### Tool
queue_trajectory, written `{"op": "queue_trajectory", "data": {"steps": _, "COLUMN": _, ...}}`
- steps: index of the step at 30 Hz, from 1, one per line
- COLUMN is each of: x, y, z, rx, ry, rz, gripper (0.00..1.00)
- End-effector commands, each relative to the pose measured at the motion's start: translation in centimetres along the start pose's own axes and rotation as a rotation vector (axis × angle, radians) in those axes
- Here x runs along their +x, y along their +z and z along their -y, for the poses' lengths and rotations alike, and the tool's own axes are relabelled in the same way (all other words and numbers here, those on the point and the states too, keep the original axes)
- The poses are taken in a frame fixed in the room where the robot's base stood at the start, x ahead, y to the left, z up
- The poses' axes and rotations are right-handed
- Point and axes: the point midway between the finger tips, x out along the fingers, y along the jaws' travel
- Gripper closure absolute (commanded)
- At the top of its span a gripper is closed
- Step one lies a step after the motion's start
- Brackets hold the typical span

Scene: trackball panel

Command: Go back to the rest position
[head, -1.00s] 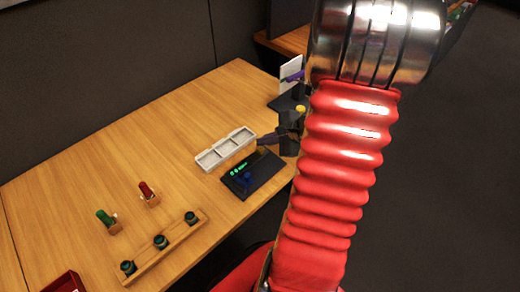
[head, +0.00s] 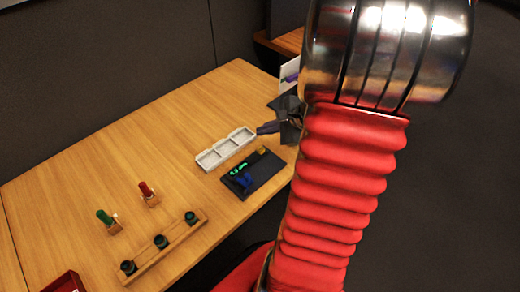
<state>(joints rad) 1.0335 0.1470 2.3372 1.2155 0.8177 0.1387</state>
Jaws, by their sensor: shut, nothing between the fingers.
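My gripper (head: 264,128) is small in the head view, a dark shape pointing left, mostly hidden behind my red arm. It is shut and empty. It is above the table near the right end of the white tray, apart from the black trackball panel (head: 266,178). The panel lies flat near the table's right edge, with a green lit display, a blue ball (head: 243,180) and a yellow part (head: 262,150) at its far edge. My red ribbed arm covers the right middle of the view.
A white three-compartment tray (head: 226,148) lies behind the panel. Green (head: 104,216) and red (head: 145,188) handled items stand in small wooden blocks at left. A wooden rack (head: 180,246) with dark round pieces is in front. The wooden table (head: 120,165) is clear at the back left.

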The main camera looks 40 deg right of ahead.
Motion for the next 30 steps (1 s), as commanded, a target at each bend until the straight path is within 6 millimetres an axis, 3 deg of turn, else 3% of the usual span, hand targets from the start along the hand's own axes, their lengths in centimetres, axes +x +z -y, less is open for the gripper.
{"op": "queue_trajectory", "data": {"steps": 25, "x": 0.0, "y": 0.0, "z": 0.0, "rx": -0.005, "ry": 0.001, "rz": 0.001, "gripper": 1.0}}
{"op": "queue_trajectory", "data": {"steps": 30, "x": 0.0, "y": 0.1, "z": -1.5, "rx": -0.067, "ry": 0.054, "rz": 0.004, "gripper": 1.0}}
